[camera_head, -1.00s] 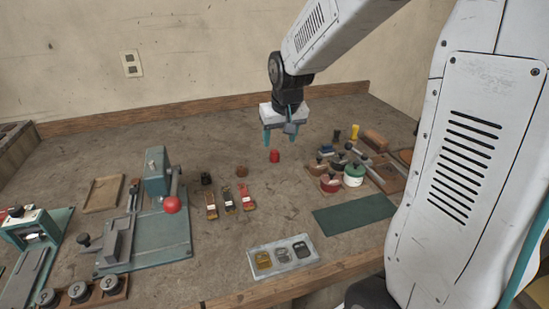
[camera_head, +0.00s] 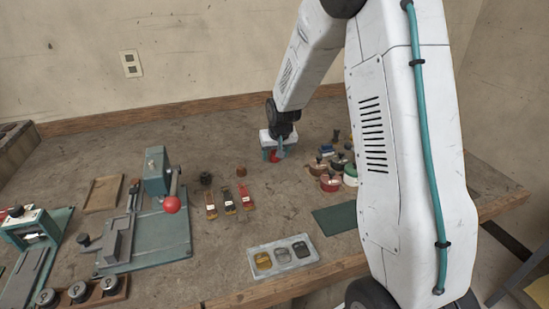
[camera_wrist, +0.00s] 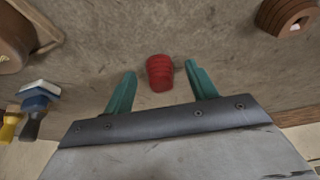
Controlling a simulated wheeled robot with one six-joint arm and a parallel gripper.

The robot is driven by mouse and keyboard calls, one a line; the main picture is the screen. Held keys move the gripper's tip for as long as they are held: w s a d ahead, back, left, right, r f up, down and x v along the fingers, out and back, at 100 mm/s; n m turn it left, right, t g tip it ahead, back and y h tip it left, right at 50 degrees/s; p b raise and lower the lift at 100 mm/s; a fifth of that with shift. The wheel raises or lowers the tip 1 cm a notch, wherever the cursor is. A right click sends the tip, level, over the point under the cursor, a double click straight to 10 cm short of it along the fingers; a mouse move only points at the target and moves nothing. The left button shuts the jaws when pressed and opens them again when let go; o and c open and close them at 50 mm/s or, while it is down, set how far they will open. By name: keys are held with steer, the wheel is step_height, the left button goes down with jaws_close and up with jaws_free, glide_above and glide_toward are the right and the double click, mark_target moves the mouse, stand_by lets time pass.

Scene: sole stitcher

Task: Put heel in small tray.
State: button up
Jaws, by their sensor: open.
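A red ribbed block (camera_head: 274,157), which looks like a heel, stands on the bench under my gripper (camera_head: 273,154). In the wrist view the red heel (camera_wrist: 160,73) lies between the teal fingertips of my gripper (camera_wrist: 160,72), with a gap on each side. The gripper is open and empty. A brown heel-like block (camera_head: 241,171) and a dark one (camera_head: 206,179) stand to the left; the brown one also shows in the wrist view (camera_wrist: 284,22). An empty shallow tan tray (camera_head: 104,194) lies at the back left. A grey tray (camera_head: 284,267) with three filled compartments is at the front.
A teal press (camera_head: 157,240) with a red-knobbed lever stands between the heels and the tan tray. Several small straps (camera_head: 228,200) lie in front of the heels.

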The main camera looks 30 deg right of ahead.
steer(key=shift+w+f, duration=0.15)
steer(key=shift+f, duration=0.15)
steer(key=c, duration=1.1)
steer(key=shift+r, duration=0.1)
steer(key=shift+c, duration=0.2)
